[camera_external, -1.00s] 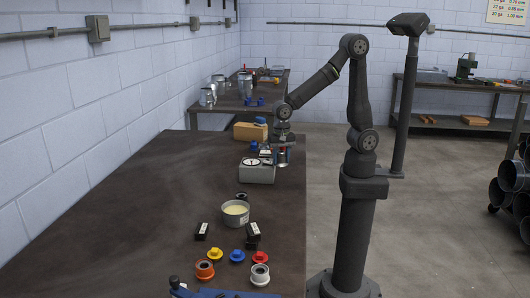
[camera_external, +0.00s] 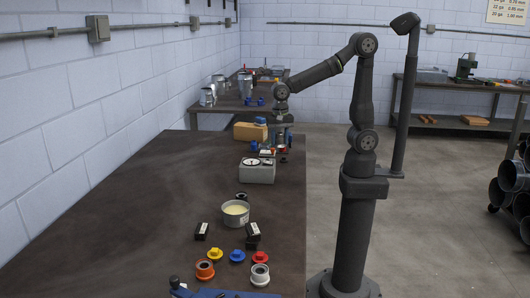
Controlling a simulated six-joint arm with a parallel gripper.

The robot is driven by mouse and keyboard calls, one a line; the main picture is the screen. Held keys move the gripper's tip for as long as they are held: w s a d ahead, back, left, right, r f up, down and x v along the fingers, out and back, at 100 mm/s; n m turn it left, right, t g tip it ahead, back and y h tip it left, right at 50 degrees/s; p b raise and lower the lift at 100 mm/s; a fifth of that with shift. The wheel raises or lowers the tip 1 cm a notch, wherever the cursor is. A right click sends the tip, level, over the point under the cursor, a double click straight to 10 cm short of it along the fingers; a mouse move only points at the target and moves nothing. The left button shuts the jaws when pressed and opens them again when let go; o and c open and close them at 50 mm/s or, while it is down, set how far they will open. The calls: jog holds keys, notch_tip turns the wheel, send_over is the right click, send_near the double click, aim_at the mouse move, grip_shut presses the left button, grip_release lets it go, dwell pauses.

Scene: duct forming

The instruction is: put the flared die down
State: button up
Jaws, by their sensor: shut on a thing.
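My gripper (camera_external: 282,122) is at the far right part of the long workbench, pointing down, behind the grey box with dials. A small silvery cylindrical piece (camera_external: 280,139) with blue beside it shows at the fingertips. The jaws are shut on a piece there, which I take to be the flared die. The piece is too small to make out its flare. I cannot tell whether its lower end touches the bench or hangs just above it. Small red and dark parts lie right by it.
The dial box (camera_external: 257,171) stands just in front of the gripper, and a tan box (camera_external: 250,132) stands to its left. Nearer are a cup of pale contents (camera_external: 235,213), black blocks and several coloured flanged parts. The left of the workbench (camera_external: 110,215) is clear.

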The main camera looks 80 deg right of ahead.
jog(key=w+d+m, duration=0.3)
jog(key=d+m, duration=0.2)
jog(key=d, duration=1.1)
jog(key=w+d+m, duration=0.2)
jog(key=d+m, duration=0.3)
jog(key=d, duration=1)
jog(key=s+d+m, duration=0.5)
jog(key=s+d, duration=0.4)
jog(key=d, duration=0.5)
jog(key=s+d+m, duration=0.4)
jog(key=s+d, duration=0.4)
jog(key=d, duration=0.6)
jog(key=w+f, duration=0.3)
jog(key=f, duration=0.1)
jog(key=w+a+f, duration=0.1)
jog(key=w+f, duration=0.2)
jog(key=w, duration=0.1)
jog(key=w+a+f, duration=0.1)
jog(key=w+f, duration=0.2)
jog(key=f, duration=0.1)
jog(key=shift+w+f, duration=0.35)
jog(key=shift+w, duration=0.05)
jog(key=shift+w+f, duration=0.25)
jog(key=shift+f, duration=1.9)
